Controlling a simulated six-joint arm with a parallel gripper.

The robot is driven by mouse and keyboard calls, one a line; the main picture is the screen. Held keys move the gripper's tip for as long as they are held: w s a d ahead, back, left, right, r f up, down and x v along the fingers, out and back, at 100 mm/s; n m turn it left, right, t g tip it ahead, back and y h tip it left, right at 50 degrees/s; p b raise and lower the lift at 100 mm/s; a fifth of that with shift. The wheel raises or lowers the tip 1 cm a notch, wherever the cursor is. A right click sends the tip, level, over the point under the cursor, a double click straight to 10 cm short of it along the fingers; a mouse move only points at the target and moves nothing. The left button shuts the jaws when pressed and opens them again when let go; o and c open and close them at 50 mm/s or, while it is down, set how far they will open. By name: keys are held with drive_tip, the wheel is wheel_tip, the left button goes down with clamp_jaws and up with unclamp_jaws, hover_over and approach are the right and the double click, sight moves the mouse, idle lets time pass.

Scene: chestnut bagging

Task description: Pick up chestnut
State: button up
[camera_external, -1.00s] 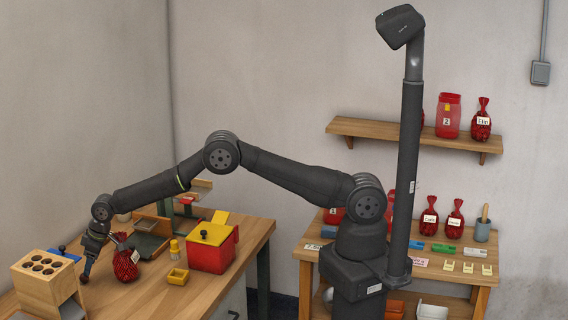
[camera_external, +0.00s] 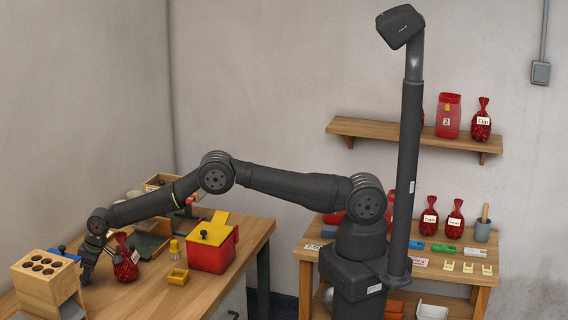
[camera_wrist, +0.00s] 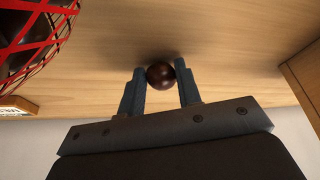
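A dark brown, round chestnut (camera_wrist: 160,76) sits between the fingertips of my gripper (camera_wrist: 161,72) in the wrist view. Both fingers lie close against its sides, with no clear gap. It is at or just above the wooden tabletop; I cannot tell which. In the external view my gripper (camera_external: 85,280) points down at the table, between the wooden block with holes and the red bag. The chestnut is hidden in that view.
A red netted bag (camera_external: 125,262) stands close to the right of my gripper; it also shows in the wrist view (camera_wrist: 40,28). A wooden block with round holes (camera_external: 38,290) stands to the left. A red box (camera_external: 212,255) and small yellow tray (camera_external: 177,277) stand farther right.

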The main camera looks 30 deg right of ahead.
drive_tip(key=c, duration=0.3)
